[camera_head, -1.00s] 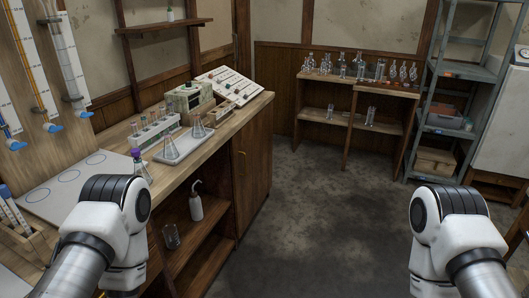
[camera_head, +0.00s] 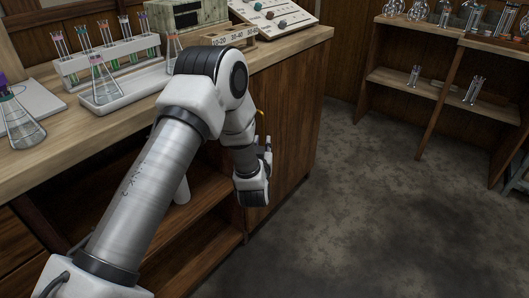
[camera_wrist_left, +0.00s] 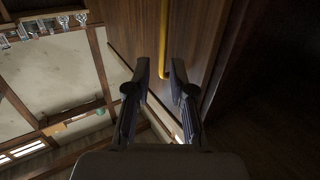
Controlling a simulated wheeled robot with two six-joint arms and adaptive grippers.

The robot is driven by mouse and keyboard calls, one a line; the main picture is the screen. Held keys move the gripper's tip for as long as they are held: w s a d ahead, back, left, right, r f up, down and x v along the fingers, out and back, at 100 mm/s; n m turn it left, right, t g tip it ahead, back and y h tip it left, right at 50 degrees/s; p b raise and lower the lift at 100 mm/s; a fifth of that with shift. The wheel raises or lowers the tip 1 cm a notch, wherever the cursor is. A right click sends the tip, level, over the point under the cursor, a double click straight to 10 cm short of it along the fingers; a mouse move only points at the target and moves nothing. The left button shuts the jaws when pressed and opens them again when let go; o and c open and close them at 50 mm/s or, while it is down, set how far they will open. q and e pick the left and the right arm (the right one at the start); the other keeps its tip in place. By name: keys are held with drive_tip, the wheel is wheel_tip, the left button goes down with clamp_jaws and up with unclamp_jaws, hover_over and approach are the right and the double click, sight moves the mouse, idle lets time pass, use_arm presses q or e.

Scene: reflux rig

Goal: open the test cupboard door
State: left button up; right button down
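The cupboard door (camera_head: 290,150) is a brown wooden panel under the right end of the bench, and it looks shut. Its upright yellow handle (camera_head: 259,122) shows just above my left gripper (camera_head: 268,143), partly hidden by my arm. In the left wrist view the handle (camera_wrist_left: 163,35) comes down from the top edge, and its end lies in line with the gap between the fingertips of my left gripper (camera_wrist_left: 160,68). The fingers are apart and hold nothing. I cannot tell whether they touch the handle. My right gripper is not in view.
The bench top (camera_head: 120,115) above carries a test tube rack (camera_head: 112,55), conical flasks (camera_head: 102,80) and a control box (camera_head: 185,15). Open shelves (camera_head: 205,215) lie left of the door. The floor (camera_head: 370,200) to the right is clear. Glassware shelves (camera_head: 430,90) stand beyond.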

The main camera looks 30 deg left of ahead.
sight(262, 126)
use_arm(q)
drive_tip(key=shift+y, duration=0.3)
drive_tip(key=x, duration=0.2)
drive_tip(key=b+x, duration=0.1)
drive_tip(key=x, duration=0.2)
drive_tip(key=r+x, duration=0.1)
drive_tip(key=x, duration=0.2)
drive_tip(key=shift+w+a+r, duration=0.1)
drive_tip(key=shift+w+a, duration=0.1)
drive_tip(key=shift+a, duration=0.05)
clamp_jaws()
